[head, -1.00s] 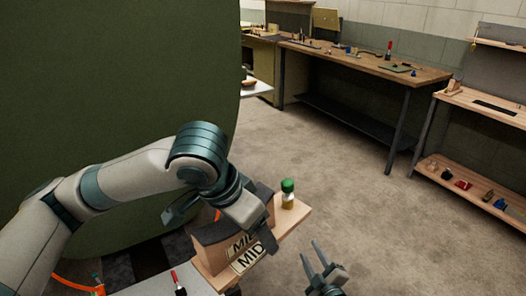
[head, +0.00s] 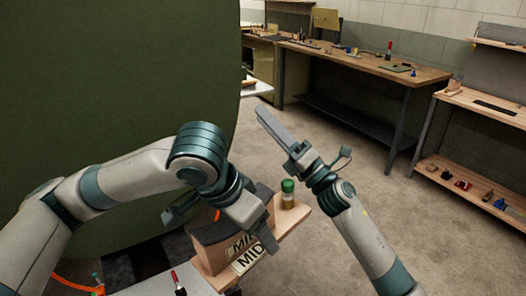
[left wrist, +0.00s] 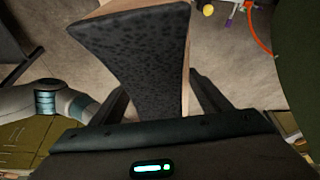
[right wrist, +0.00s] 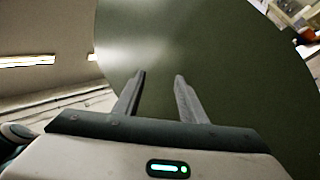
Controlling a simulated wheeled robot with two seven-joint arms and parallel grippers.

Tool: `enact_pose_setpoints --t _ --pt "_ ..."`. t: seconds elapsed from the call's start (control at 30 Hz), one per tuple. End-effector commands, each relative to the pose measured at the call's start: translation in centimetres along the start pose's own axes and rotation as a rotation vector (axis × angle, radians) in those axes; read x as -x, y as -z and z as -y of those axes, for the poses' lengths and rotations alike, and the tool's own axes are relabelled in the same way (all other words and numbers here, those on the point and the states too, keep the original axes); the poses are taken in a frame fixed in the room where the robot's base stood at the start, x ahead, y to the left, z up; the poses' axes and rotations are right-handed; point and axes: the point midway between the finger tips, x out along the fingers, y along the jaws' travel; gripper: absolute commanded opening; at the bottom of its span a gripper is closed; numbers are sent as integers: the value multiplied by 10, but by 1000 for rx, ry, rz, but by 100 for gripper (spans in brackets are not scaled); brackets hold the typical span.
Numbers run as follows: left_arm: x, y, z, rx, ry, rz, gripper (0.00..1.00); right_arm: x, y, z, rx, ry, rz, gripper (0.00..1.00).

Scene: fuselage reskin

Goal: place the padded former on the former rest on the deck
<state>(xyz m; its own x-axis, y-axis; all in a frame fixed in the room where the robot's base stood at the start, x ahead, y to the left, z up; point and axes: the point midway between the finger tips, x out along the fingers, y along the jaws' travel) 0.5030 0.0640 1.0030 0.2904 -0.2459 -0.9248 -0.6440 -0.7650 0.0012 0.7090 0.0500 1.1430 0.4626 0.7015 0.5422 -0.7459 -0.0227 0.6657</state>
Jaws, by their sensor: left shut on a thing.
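The padded former (head: 213,234) is a wooden block with a dark, speckled pad; the pad fills the middle of the left wrist view (left wrist: 140,50). My left gripper (left wrist: 163,88) is shut on it, one finger on each side. In the head view the former is at or just above a wooden former rest (head: 212,279) with a "MID" label; a similar label on the former is partly covered by my finger. I cannot tell whether they touch. My right gripper (head: 264,114) is raised to the right, open and empty; its two fingers are apart in the right wrist view (right wrist: 158,80).
A green-capped bottle (head: 288,194) stands on a wooden board close to the former. A large green curved panel (head: 120,80) fills the left. A red-tipped tool (head: 177,284) is at the near edge. Workbenches (head: 370,65) stand at the back; the floor between is clear.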

Motion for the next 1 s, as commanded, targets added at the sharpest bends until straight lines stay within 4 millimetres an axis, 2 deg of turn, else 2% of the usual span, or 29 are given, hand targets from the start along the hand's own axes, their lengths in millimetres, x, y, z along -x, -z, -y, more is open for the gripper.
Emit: enact_pose_setpoints --t 0.03,0.2,0.4,0.7,1.0 --pt "1 1 0 0 0 -2 24 -15 2 -19 53 -46 -48 38" --pt "1 1 0 0 0 -2 24 -49 24 -72 214 -188 -214 38" --pt "1 1 0 0 0 -2 24 -72 53 -125 408 -347 -409 38" --pt "1 1 0 0 0 -2 24 -78 91 -180 704 -562 -704 38" --pt "1 1 0 0 0 -2 24 -63 110 -206 991 -742 -1010 38"
